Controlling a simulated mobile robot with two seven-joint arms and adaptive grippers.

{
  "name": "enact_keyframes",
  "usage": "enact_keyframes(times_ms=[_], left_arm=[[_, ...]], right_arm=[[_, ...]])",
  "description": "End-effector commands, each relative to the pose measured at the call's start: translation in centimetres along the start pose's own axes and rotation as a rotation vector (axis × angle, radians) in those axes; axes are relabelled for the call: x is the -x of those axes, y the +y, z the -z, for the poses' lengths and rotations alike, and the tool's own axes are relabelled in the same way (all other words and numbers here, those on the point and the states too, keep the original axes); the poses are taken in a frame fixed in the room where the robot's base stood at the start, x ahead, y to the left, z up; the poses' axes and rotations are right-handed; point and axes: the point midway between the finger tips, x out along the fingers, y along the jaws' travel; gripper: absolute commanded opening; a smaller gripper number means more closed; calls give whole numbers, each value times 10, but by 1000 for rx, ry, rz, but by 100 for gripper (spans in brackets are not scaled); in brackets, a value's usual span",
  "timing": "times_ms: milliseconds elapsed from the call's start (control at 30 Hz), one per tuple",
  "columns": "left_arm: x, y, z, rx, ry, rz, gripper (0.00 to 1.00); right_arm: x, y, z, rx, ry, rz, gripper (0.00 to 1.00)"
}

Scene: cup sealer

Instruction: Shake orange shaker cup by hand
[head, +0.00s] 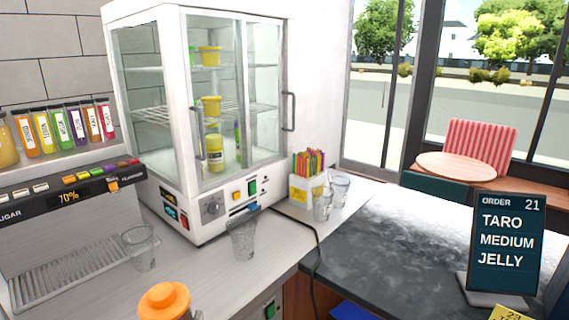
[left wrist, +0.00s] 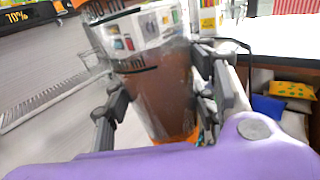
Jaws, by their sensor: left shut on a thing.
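The orange shaker cup shows at the bottom edge of the head view as an orange lid (head: 163,300), with most of its body cut off by the frame. In the left wrist view the cup (left wrist: 155,80) is clear, with printed markings and brown liquid inside. A bit of orange shows at its lower end in that picture. My left gripper (left wrist: 165,98) is shut on the cup, with a finger on each side of its body. My right gripper is in neither view.
A clear cup (head: 140,248) stands by the drip grate (head: 65,275), and another clear cup (head: 243,238) stands before the white glass cabinet (head: 205,110). More cups (head: 340,187) stand near the straw holder (head: 307,185). An order screen (head: 506,245) is at right; dark counter is mostly clear.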

Motion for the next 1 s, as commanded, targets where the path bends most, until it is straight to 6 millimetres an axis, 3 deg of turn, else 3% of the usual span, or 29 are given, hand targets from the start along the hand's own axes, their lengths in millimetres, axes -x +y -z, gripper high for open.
enact_keyframes(times_ms=[100,200,767,867,1000], left_arm=[[-3,-19,1,2,-5,-3,11],[-4,-27,2,-1,-6,-3,11],[-6,-29,1,-5,-6,0,11],[-12,-35,-11,-6,-11,4,11],[-39,-59,-26,-7,-12,2,11]], right_arm=[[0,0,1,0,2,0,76],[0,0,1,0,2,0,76],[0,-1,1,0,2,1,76],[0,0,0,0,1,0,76],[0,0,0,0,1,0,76]])
